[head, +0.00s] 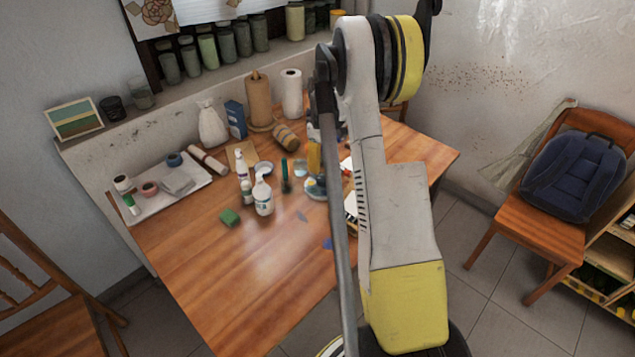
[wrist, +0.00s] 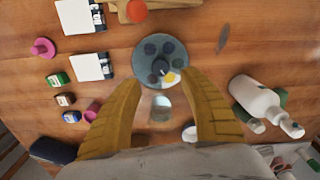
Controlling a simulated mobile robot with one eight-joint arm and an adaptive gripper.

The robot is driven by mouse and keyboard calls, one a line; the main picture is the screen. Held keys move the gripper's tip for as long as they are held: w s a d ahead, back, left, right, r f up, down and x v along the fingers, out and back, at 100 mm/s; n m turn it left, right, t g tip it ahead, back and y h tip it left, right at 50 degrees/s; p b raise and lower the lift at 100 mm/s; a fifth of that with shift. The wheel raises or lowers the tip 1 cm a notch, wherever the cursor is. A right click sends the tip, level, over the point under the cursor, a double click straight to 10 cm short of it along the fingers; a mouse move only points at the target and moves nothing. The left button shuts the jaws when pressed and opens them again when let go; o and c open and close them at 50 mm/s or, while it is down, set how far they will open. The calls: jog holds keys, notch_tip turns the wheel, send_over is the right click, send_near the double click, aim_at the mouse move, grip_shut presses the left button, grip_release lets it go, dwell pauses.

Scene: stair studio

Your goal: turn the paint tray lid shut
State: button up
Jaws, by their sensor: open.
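The round paint tray (wrist: 143,70) lies on the table in the upper middle of the wrist view. It is grey-green, with several dark round spots, a small knob-like part near its centre and one yellow spot near its lower edge. I cannot tell the lid apart from the tray clearly. Whether the fingertips touch the tray is unclear. In the head view my arm hides part of the tray area, and a yellow finger (head: 314,157) shows beside it.
A white bottle (wrist: 258,100) lies in view right of my gripper. A clear glass (wrist: 160,108) is between the fingers, nearer the palm. Small paint bottles (wrist: 57,79) and white boxes (wrist: 92,66) are to the left. The table's front left (head: 220,290) is clear.

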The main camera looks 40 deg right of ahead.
aim_at(321, 179)
notch_tip(321, 179, down, 8)
jog(key=shift+r+b, duration=0.25)
jog(key=shift+b, duration=0.85)
grip_shut()
